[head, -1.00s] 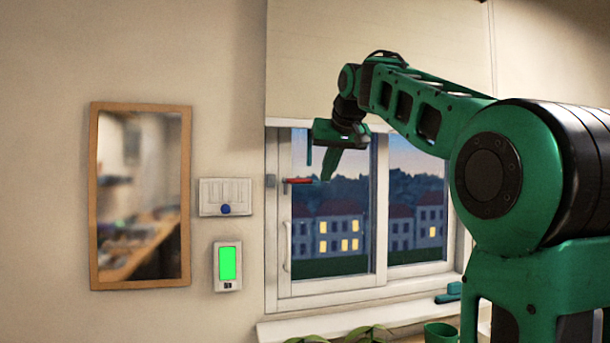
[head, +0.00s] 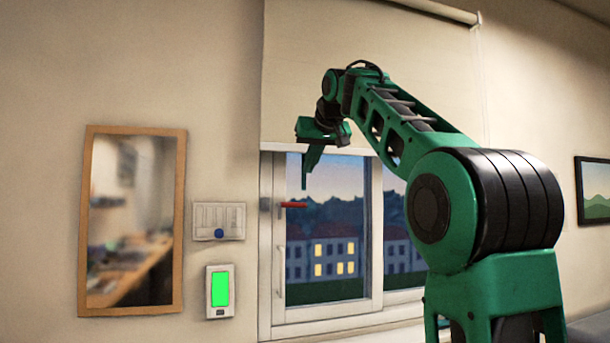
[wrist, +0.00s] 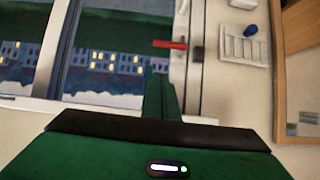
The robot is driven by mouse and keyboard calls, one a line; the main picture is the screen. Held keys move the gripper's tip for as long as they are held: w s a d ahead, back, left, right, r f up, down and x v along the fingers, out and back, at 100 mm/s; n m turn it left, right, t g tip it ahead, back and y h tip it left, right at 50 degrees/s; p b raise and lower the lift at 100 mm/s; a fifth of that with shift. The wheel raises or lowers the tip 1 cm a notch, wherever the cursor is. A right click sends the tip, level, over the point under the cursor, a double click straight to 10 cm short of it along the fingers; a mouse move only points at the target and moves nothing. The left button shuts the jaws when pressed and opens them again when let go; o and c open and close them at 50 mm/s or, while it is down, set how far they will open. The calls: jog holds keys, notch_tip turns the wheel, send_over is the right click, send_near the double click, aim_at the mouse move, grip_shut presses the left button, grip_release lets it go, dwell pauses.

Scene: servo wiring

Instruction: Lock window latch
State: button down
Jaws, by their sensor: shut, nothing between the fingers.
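The window latch has a red handle (head: 293,205) on the left part of the window frame, lying horizontal in the head view. A grey block (head: 266,204) sits just left of it on the frame. The red handle also shows in the wrist view (wrist: 169,44), beside the dark block (wrist: 197,53). My gripper (head: 304,187) points down just above the handle's right end in the head view; it is shut and empty. In the wrist view its fingers (wrist: 159,75) end close to the handle. I cannot tell whether they touch it.
A roller blind (head: 360,80) hangs over the window's upper part. A white switch panel (head: 219,221) with a blue knob and a device with a green screen (head: 219,290) are on the wall to the left. A wood-framed mirror (head: 84,230) hangs farther left. A picture (head: 594,190) hangs at right.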

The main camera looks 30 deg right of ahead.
send_over(292, 205)
jog(key=s+d, duration=0.2)
jog(key=s, duration=0.1)
notch_tip(292, 205, down, 6)
jog(key=shift+w+f, duration=0.2)
jog(key=shift+f, duration=0.9)
